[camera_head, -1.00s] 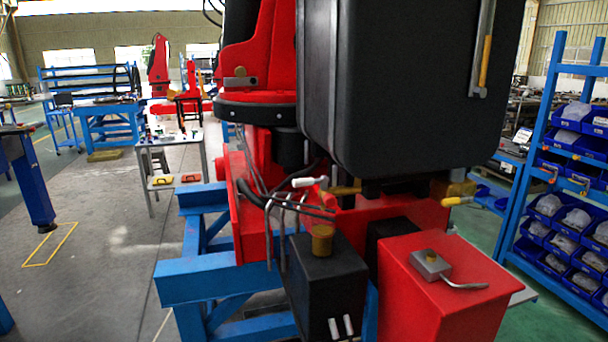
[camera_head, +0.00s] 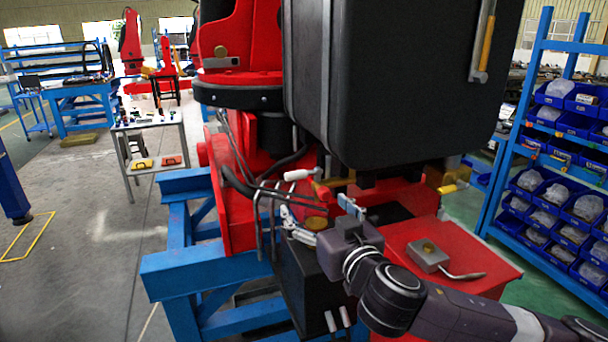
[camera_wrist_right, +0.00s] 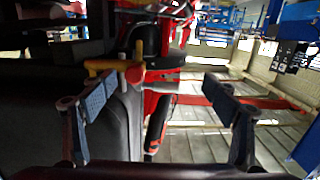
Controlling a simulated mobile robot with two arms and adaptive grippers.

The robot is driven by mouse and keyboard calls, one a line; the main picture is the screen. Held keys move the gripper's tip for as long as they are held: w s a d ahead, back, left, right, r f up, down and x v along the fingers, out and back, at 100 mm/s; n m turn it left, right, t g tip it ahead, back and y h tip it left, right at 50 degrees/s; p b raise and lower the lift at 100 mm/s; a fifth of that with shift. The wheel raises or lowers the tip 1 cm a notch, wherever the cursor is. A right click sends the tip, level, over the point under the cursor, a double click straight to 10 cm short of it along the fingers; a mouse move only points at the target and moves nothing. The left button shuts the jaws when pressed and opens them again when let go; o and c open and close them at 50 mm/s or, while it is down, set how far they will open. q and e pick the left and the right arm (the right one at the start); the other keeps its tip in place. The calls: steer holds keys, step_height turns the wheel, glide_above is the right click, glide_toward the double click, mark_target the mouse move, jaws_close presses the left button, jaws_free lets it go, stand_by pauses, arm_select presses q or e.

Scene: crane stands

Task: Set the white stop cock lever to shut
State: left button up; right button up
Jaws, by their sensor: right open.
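The white stop cock lever (camera_head: 298,174) points left from a red hub with a brass-yellow pipe (camera_head: 340,182), below the big black cabinet. My right gripper (camera_head: 318,208) is open and empty, in front of and slightly below the lever in the head view. Its fingers are spread wide in the right wrist view (camera_wrist_right: 160,95). Contact with the lever does not show. My left gripper is out of view.
A black box (camera_head: 300,275) and a red box (camera_head: 450,250) with a grey metal handle (camera_head: 430,255) stand below. Dark hoses (camera_head: 240,185) and bent metal rods (camera_head: 262,215) run left of the lever. A yellow-handled lever (camera_head: 452,187) sits to the right.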

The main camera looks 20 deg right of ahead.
mark_target(305, 177)
steer(key=shift+t, duration=0.4)
steer(key=w+r+p, duration=0.1)
steer(key=w, duration=0.1)
steer(key=w+r+p, duration=0.1)
steer(key=w, duration=0.2)
steer(key=w+r+p, duration=0.1)
steer(key=w, duration=0.2)
steer(key=shift+d+r, duration=0.1)
steer(key=shift+r, duration=0.05)
steer(key=shift+c, duration=0.4)
steer(key=c, duration=1.6)
